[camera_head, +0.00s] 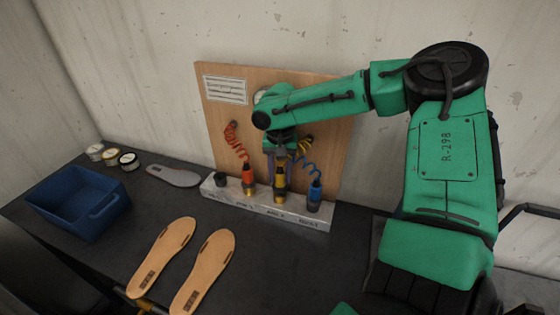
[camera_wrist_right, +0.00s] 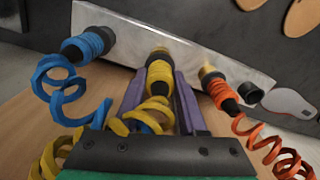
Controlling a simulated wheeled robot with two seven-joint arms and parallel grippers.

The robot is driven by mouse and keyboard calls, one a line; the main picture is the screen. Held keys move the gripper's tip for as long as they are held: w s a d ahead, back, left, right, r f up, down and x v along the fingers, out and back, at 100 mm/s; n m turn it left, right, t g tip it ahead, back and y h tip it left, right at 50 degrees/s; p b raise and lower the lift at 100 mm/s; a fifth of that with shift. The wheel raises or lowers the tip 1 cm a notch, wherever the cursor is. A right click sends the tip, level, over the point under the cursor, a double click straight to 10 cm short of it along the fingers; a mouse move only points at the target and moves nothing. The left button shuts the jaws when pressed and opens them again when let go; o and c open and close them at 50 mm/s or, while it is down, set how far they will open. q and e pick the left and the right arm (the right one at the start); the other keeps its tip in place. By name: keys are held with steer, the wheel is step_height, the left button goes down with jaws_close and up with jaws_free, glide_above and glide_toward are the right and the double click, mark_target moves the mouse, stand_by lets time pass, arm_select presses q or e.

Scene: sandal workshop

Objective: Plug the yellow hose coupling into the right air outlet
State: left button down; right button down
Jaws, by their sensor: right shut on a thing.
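My right gripper (camera_head: 280,160) is shut on the yellow coupling (camera_head: 280,182), which points down, about upright, at the pale outlet rail (camera_head: 262,206). In the right wrist view, the purple fingers of the gripper (camera_wrist_right: 158,88) stand on both sides of the yellow coupling (camera_wrist_right: 159,72), and its tip meets the rail (camera_wrist_right: 140,28) in the picture. I cannot tell whether it is seated in an outlet or just above one. It is between the orange coupling (camera_head: 248,175) and the blue coupling (camera_head: 315,190). The rail's labels are too small to read. My left gripper is not in view.
A black outlet (camera_head: 221,180) at the rail's left end is empty. A wooden board (camera_head: 215,120) stands behind, with coiled hoses. A blue bin (camera_head: 75,205), several small rolls, a grey sole (camera_head: 173,176) and two tan soles (camera_head: 203,270) lie to the left.

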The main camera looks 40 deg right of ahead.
steer(key=shift+f+b, duration=0.45)
steer(key=shift+f, duration=0.35)
steer(key=shift+c, duration=2)
jaws_free()
steer(key=shift+r, duration=0.1)
step_height(320, 180, up, 10)
steer(key=p, duration=1)
